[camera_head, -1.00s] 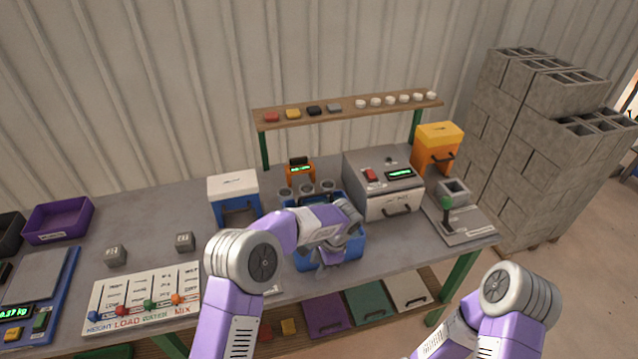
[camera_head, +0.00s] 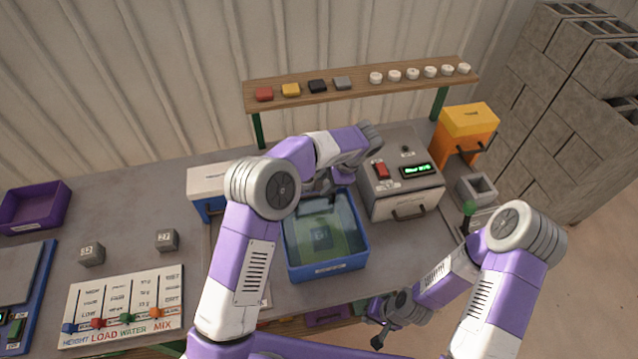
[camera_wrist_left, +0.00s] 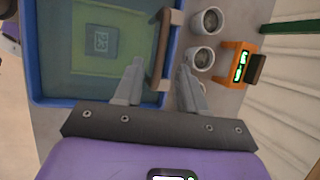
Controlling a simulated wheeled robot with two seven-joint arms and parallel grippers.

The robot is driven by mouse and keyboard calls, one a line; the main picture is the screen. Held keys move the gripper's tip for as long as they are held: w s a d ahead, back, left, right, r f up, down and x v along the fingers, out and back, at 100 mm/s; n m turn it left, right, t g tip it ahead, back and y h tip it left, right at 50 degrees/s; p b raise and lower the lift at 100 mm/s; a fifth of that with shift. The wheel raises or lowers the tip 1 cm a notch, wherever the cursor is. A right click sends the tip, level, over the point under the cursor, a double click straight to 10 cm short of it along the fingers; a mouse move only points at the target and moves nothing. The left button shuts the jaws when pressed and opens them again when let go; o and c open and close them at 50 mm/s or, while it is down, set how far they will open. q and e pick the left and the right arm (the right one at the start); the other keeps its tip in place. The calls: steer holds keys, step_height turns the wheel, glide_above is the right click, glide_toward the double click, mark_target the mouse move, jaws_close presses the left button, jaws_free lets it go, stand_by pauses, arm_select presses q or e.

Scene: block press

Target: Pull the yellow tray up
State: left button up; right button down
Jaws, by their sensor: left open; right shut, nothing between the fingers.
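A blue tub (camera_head: 328,268) with clear water stands at the middle of the bench. The yellow tray (camera_head: 347,244) lies low in it and looks yellow-green through the water. It also shows in the left wrist view (camera_wrist_left: 78,58), with a numbered grey block (camera_wrist_left: 102,42) on it. A brown handle bar (camera_wrist_left: 164,50) is at the tub's back side. My left gripper (camera_head: 326,190) is open over that side. In the left wrist view, its fingers (camera_wrist_left: 160,68) stand either side of the handle's near end; contact is unclear. My right gripper (camera_head: 379,336) is shut and empty near the bench's front.
A grey machine (camera_head: 402,195) with a lit display stands right of the tub. White cups (camera_wrist_left: 200,56) and an orange display unit (camera_wrist_left: 237,64) are behind it. A white-topped blue box (camera_head: 205,182) is left. A wooden shelf (camera_head: 360,82) runs above.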

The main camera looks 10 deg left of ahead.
mark_target(315, 195)
arm_select(q)
steer(key=x, duration=0.5)
steer(key=shift+a+f, duration=0.1)
steer(key=shift+f, duration=0.25)
steer(key=shift+w, duration=0.1)
jaws_close()
